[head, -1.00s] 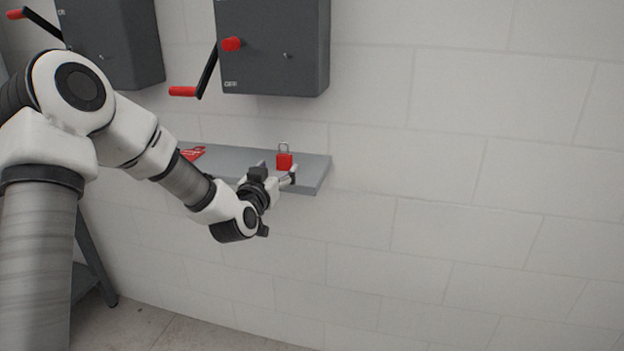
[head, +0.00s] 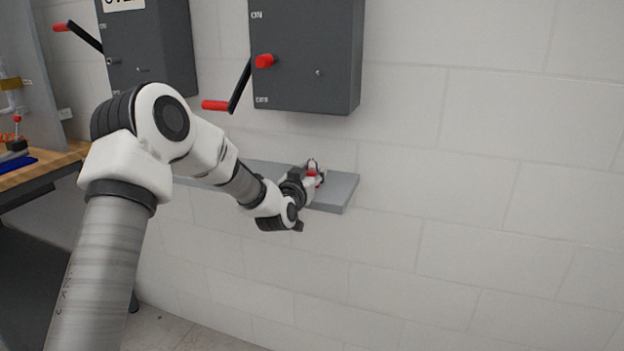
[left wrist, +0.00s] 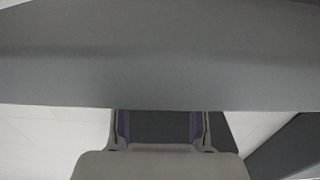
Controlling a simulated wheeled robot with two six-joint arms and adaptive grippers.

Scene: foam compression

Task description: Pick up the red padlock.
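The small red padlock (head: 313,169) is near the right end of the grey wall shelf (head: 342,188), partly hidden by my left gripper (head: 314,180). In the head view the gripper's fingers overlap the padlock; whether they touch it I cannot tell. In the left wrist view the two fingers (left wrist: 160,128) stand wide apart, with only a dark surface between them and no padlock visible. My right gripper is not in view.
A dark grey switch box (head: 308,55) with a red-ended lever (head: 238,88) hangs on the wall above the shelf. Another box (head: 150,50) hangs to the left. A wooden-topped bench (head: 45,170) stands at far left. The wall right of the shelf is clear.

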